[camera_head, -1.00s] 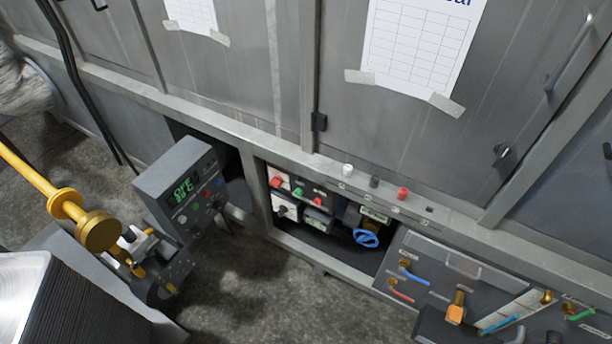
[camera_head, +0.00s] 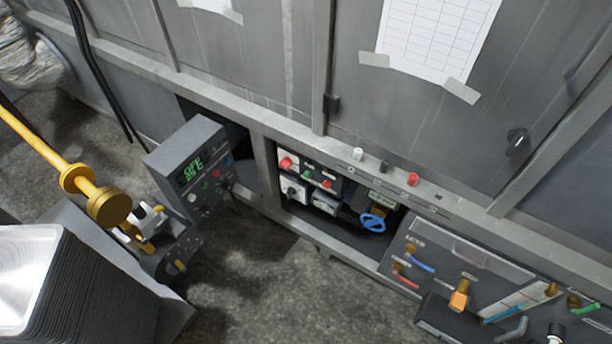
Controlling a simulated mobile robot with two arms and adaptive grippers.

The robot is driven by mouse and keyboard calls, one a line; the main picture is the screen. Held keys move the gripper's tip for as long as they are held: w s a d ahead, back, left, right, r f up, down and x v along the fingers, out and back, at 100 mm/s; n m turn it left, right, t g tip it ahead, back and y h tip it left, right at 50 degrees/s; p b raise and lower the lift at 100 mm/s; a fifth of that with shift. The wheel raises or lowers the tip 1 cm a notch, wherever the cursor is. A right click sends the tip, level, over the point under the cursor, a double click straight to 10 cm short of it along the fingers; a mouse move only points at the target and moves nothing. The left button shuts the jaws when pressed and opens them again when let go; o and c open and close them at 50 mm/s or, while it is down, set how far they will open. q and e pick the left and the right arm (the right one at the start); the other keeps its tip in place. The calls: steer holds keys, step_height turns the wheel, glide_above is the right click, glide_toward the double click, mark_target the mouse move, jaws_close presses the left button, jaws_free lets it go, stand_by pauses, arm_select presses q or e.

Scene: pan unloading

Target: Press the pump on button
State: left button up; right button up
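No label for the pump on button is readable. Candidate controls are in several places. A recessed panel has a red button (camera_head: 286,162), a small green button (camera_head: 308,176) and a second red button (camera_head: 327,184). On the ledge above stand a white button (camera_head: 358,154), a black one (camera_head: 385,166) and a red one (camera_head: 412,179). A grey control box (camera_head: 184,153) with a green digital display, knobs and small coloured buttons stands to the left. Neither of my grippers is in view, and nothing is seen touching any button.
A yellow rod with a brass end (camera_head: 108,207) reaches in from the left above a stack of metal pans (camera_head: 75,290). A blue handwheel (camera_head: 373,222) sits in the recess. A panel with coloured levers (camera_head: 460,262) is at lower right. Concrete floor (camera_head: 262,275) is open in the middle.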

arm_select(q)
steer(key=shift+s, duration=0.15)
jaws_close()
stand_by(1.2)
